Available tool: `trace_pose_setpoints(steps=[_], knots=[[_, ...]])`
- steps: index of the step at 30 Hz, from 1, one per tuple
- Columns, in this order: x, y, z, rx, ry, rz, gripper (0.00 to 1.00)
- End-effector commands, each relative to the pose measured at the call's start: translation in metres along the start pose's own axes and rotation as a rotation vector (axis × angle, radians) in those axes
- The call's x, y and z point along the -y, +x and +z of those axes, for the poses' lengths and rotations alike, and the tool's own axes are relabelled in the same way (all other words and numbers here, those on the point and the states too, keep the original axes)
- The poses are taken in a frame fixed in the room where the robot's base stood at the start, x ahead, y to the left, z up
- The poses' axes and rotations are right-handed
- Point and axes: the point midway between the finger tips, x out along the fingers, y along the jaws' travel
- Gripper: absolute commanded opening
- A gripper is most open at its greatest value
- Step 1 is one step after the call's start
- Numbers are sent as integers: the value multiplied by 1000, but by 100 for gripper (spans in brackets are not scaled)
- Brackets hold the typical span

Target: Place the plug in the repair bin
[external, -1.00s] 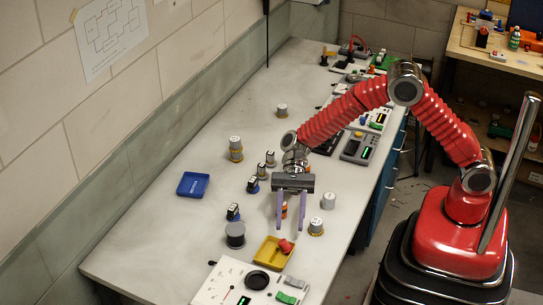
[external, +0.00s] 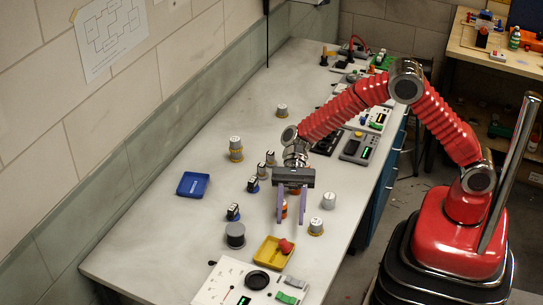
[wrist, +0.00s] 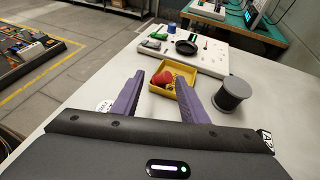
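A red, rounded piece (external: 286,246), which looks like the plug, lies in the shallow yellow tray (external: 264,256) near the front of the bench. In the wrist view the red piece (wrist: 164,78) shows inside the yellow tray (wrist: 186,68), beyond my fingertips. A blue tray (external: 192,184) sits empty at the left of the bench. Neither tray has a readable label, so I cannot tell which is the repair bin. My gripper (external: 291,218) hangs above the bench behind the yellow tray. Its two purple fingers (wrist: 163,82) are apart with nothing between them.
A dark grey spool (external: 235,235) stands just left of the yellow tray. A white panel (external: 225,283) with a black dish lies in front. Small cylinders (external: 328,201) and dark blocks stand around my gripper.

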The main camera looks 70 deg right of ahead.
Motion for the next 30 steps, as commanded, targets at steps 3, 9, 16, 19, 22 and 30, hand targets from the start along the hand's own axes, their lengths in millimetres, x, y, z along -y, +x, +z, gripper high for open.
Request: trace_pose_setpoints(steps=[3,9,16,19,22,30], knots=[[-1,-1,1,-3,-4,0,40],[-13,-15,10,-55,-69,0,40],[-45,-49,27,-187,-229,9,40],[-61,-64,32,-251,-303,16,40],[-77,-79,37,-315,-376,24,40],[-122,-119,45,-493,-569,53,40]])
